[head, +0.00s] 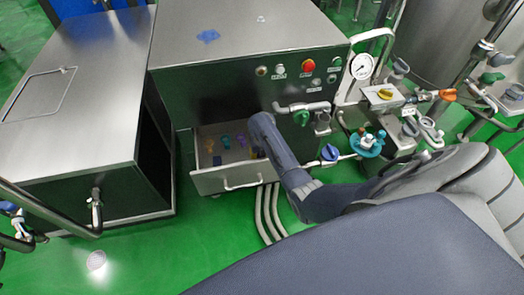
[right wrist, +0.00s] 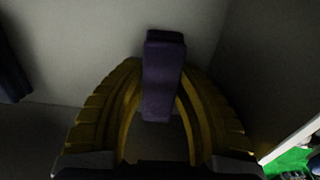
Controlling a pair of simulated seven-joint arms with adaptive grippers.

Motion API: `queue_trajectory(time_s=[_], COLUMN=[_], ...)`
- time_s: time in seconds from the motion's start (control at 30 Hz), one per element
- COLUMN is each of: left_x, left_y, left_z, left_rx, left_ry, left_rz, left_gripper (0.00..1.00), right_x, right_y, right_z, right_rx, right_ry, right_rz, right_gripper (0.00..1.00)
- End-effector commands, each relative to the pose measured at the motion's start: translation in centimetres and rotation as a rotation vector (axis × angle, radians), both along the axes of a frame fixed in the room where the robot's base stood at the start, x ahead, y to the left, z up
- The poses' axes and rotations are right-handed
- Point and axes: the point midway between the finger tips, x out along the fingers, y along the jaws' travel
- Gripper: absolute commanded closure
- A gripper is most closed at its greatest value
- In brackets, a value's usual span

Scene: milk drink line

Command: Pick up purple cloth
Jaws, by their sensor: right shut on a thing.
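The purple cloth (right wrist: 162,62) is a dark, folded, block-like piece in the right wrist view. It stands out between the two yellow fingers of my right gripper (right wrist: 162,88), which is shut on it. A pale wall or floor of the drawer lies close behind it. In the head view my right arm reaches down into the open drawer (head: 233,181), and the gripper (head: 259,153) is mostly hidden behind the arm. The held cloth cannot be made out clearly there. My left gripper is not in view.
Several small coloured items lie in the drawer, including a dark blue one (head: 217,160) and a teal one (head: 226,142). Valves and a gauge (head: 362,67) stand at the right.

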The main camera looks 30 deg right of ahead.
Motion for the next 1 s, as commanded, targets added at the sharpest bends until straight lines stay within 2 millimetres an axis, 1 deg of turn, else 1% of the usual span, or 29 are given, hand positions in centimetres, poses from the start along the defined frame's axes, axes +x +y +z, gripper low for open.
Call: queue_trajectory(time_s=[0.13,0.27,0.47,0.67,1.0], left_x=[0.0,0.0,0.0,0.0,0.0], left_y=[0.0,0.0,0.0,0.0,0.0], left_z=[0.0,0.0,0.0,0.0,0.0], left_rx=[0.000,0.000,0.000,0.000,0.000], left_ry=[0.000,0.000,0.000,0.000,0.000], left_rz=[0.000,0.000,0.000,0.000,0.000], left_gripper=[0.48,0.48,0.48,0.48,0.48], right_x=[0.0,0.0,0.1,0.1,0.1], right_y=[0.0,0.1,0.1,0.1,0.2], right_z=[0.2,1.0,3.5,7.0,13.8], right_rx=[0.001,0.002,0.001,0.002,0.004], right_ry=[0.000,-0.001,-0.003,-0.004,-0.004], right_rz=[-0.001,-0.001,0.000,0.000,0.000], right_gripper=[0.97,0.97,0.97,0.97,0.97])
